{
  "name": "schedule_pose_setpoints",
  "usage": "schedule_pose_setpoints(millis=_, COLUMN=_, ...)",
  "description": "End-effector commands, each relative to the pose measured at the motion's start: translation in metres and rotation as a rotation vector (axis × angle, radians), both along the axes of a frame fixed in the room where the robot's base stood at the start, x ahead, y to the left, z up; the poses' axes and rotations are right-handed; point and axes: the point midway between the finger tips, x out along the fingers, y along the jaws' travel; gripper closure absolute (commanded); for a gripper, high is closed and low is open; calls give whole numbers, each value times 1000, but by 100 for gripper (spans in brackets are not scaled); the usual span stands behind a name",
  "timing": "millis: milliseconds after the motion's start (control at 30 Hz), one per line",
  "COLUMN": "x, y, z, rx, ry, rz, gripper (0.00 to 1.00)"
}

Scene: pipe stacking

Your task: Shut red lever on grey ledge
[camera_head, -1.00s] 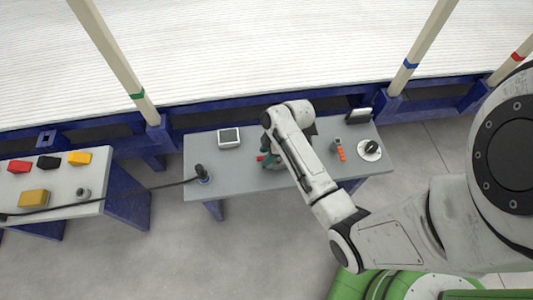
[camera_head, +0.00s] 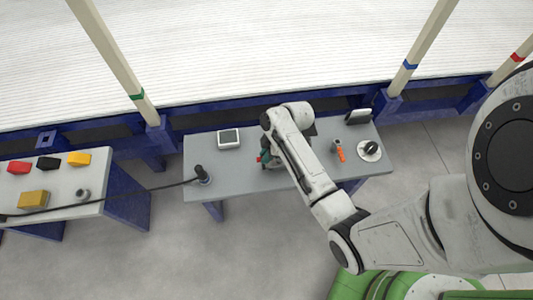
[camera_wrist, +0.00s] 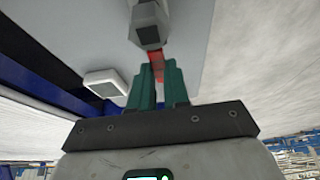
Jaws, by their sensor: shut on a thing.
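The grey ledge (camera_head: 232,176) is a table-like top in the middle of the head view. My gripper (camera_wrist: 157,80) has green fingers, and in the wrist view they are closed on the red lever (camera_wrist: 157,60). The lever runs up from between the fingertips to a grey valve body (camera_wrist: 148,24) with a dark end face. In the head view my arm covers most of the lever and the valve. The lever's exact angle is hard to tell.
A white box with a dark screen (camera_head: 229,138) stands left of my gripper. A black plug (camera_head: 202,173) with a cable stands near the left front. An orange-handled valve (camera_head: 339,152) and a round dial (camera_head: 369,150) are on the right.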

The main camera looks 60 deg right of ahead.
Motion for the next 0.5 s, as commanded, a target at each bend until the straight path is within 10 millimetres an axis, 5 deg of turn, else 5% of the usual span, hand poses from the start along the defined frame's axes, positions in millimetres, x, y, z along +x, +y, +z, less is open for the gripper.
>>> schedule_pose_setpoints(millis=500, x=1, y=-1, z=1, rx=2, ry=1, rz=-49, gripper=100)
